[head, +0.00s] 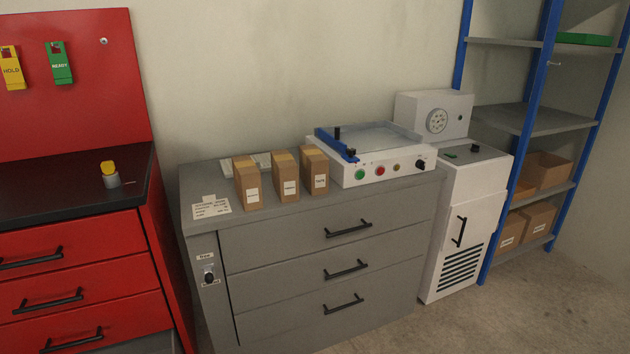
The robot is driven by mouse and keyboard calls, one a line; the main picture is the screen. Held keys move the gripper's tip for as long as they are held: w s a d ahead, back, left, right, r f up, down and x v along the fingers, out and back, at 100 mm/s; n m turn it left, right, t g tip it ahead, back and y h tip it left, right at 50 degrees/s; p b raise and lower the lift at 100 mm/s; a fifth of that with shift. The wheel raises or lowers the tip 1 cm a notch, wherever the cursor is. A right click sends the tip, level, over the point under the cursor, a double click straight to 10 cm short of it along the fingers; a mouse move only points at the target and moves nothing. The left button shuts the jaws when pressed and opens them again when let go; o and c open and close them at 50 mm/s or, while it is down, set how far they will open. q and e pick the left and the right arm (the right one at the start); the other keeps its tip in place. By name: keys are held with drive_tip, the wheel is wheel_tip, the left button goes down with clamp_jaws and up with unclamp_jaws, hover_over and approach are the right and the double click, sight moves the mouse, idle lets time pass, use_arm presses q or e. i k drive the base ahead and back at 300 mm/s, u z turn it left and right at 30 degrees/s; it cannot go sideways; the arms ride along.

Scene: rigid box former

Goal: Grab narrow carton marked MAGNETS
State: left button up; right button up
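Three narrow brown cartons stand upright in a row on top of the grey drawer cabinet (325,211): a left carton (245,177), a middle carton (285,170) and a right carton (315,164). Each has a tan top and a small white label low on its front. The labels are too small to read, so I cannot tell which one is marked MAGNETS. The cartons stand slightly apart. Neither of my grippers is in view.
A white machine (372,170) with a blue-edged top and colored buttons stands right of the cartons. Papers (211,207) lie at the cabinet's left end. A red workbench (80,240) stands left; a white unit (465,220) and blue-framed shelving (545,120) stand right.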

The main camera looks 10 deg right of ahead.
sight(247, 182)
drive_tip(key=z, duration=1.25)
drive_tip(key=i, duration=2.05)
drive_tip(key=u, duration=2.35)
